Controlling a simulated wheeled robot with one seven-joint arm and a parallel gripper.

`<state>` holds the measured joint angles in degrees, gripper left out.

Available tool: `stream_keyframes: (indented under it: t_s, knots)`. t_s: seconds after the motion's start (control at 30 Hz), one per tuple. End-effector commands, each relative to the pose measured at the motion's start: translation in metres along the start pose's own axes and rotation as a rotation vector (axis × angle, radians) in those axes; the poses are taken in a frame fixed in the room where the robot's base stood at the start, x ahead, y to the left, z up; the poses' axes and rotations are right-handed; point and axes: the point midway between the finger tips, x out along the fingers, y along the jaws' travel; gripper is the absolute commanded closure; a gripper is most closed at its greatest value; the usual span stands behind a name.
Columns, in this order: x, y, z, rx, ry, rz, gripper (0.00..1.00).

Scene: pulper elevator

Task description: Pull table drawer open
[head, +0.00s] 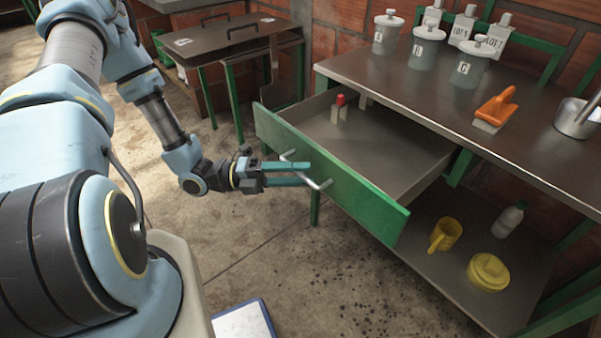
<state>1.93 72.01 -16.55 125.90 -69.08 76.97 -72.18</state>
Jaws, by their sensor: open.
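The table drawer (360,188) has a green front and stands well out from the table (440,90), with its grey inside showing. A small block with a red top (340,106) is inside it, towards the back left. A light bar handle (319,184) is on the drawer's green front. My gripper (308,174) is at the handle, with its teal fingers pointing right, towards the drawer front. The fingers are open, around or beside the handle; I cannot tell which. Whether they touch it is not clear.
Grey lidded jars (426,48), an orange-handled scraper (495,108) and a metal pot (577,118) stand on the table. A yellow mug (445,234), a yellow lidded tub (488,272) and a bottle (508,219) are on the lower shelf. The floor before the drawer is clear.

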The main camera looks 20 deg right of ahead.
Motion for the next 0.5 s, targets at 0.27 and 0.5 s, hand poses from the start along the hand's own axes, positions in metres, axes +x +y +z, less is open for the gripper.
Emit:
stream_keyframes:
  t_s: [0.27,0.5]
  knots:
    - [-0.051,0.002,0.001,0.003,-0.005,0.003,0.55]
    - [-0.090,0.001,0.000,0.002,-0.003,0.001,0.55]
